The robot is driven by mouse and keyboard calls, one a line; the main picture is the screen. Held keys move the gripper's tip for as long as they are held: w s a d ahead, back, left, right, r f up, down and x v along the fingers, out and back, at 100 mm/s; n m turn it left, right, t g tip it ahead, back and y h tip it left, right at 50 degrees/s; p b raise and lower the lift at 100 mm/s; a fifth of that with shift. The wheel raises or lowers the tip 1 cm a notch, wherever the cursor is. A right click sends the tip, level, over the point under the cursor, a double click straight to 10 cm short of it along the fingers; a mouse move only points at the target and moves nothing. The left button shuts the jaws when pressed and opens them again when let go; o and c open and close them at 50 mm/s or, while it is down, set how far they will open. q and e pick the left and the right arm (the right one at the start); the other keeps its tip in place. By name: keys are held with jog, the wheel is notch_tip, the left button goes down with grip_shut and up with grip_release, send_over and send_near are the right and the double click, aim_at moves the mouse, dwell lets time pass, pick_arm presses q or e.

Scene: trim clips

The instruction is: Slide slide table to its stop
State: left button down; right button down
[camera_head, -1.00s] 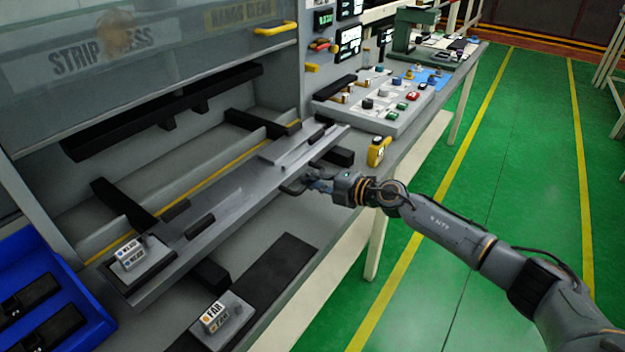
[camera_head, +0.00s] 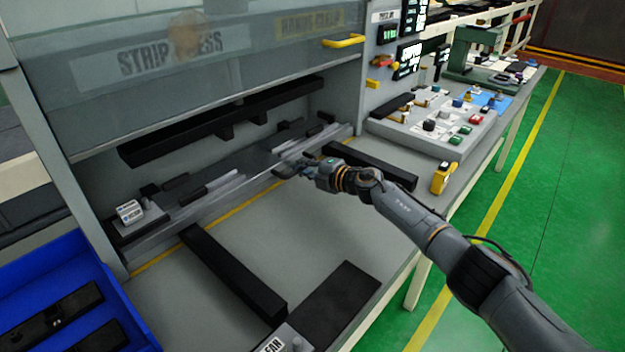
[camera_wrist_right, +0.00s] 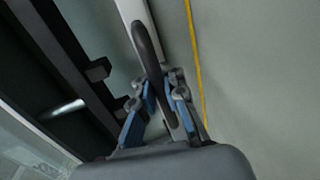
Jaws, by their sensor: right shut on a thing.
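The slide table (camera_head: 225,201) is a long grey plate lying inside the press opening, behind the yellow line and beneath a black bar. A black handle (camera_wrist_right: 149,48) stands at its front edge. My right gripper (camera_head: 292,169) is at that front edge, and in the right wrist view its blue-padded fingers (camera_wrist_right: 160,98) are shut around the handle. My left gripper is not in view.
Two black rails (camera_head: 232,272) run from the press across the grey bench. A blue tray (camera_head: 62,262) stands at lower left. A button panel (camera_head: 432,125) and a yellow device (camera_head: 443,178) are at right. The glass guard (camera_head: 180,60) is above the opening.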

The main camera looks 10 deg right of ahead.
aim_at(291, 161)
jog(key=shift+r+b+x, duration=0.2)
jog(key=shift+b+x, duration=0.3)
jog(key=shift+x, duration=0.5)
jog(key=shift+w+a+r, duration=0.1)
jog(key=shift+w+a, duration=0.2)
jog(key=shift+w, duration=0.2)
jog(key=c, duration=1.4)
grip_release()
jog(key=shift+s, duration=0.1)
jog(key=shift+d, duration=0.1)
jog(key=shift+s+d+r, duration=0.1)
jog(key=shift+s+d, duration=0.3)
jog(key=v, duration=1.1)
jog(key=shift+a, duration=0.1)
